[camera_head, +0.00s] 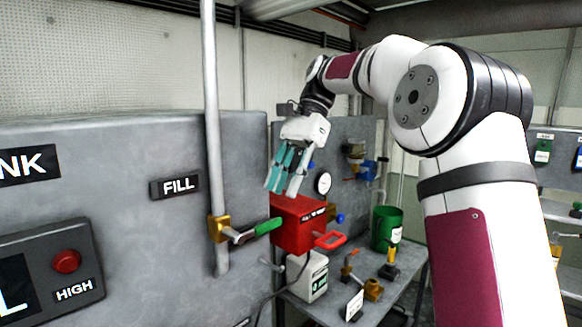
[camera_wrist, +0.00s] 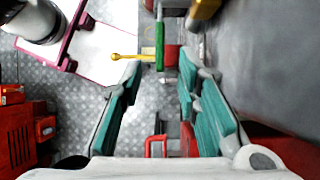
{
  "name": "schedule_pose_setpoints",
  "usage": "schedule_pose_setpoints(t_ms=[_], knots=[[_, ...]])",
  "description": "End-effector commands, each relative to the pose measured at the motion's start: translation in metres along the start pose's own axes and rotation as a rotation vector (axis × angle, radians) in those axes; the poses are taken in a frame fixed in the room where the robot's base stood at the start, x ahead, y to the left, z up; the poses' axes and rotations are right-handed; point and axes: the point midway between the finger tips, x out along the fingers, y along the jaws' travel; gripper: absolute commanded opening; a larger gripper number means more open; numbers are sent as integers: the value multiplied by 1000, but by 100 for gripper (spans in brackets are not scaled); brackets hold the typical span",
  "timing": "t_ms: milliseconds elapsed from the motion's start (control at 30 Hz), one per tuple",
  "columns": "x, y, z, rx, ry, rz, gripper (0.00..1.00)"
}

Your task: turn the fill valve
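The fill valve has a brass body (camera_head: 219,228) on a vertical grey pipe, beside a FILL label (camera_head: 175,186) on the grey tank. Its green-gripped lever (camera_head: 262,228) points right, away from the pipe. In the wrist view a green lever (camera_wrist: 160,45) appears ahead, between and beyond the fingertips. My gripper (camera_head: 282,190) reaches down above and slightly right of the lever in the head view. Its teal-padded fingers stand apart in the wrist view (camera_wrist: 160,76), with nothing between them. I see no contact with the lever.
A red box (camera_head: 297,228) with a red loop handle (camera_head: 331,240) stands close by, beyond the lever. A white jug (camera_head: 308,276), a green container (camera_head: 386,228) and brass fittings (camera_head: 373,289) crowd the grey bench (camera_head: 335,300). A red button (camera_head: 66,261) is on the tank panel.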

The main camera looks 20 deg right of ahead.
Motion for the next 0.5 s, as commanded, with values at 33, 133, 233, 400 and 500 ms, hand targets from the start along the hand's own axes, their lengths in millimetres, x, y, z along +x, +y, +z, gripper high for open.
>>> schedule_pose_setpoints(t_ms=[33,133,233,400,500], knots=[[-7,-1,0,-1,0,-1,30],[-19,-1,0,-3,0,-1,30],[-26,-1,0,-2,-1,-1,30],[-33,0,0,-1,0,0,30],[-34,0,0,-1,-1,1,30]])
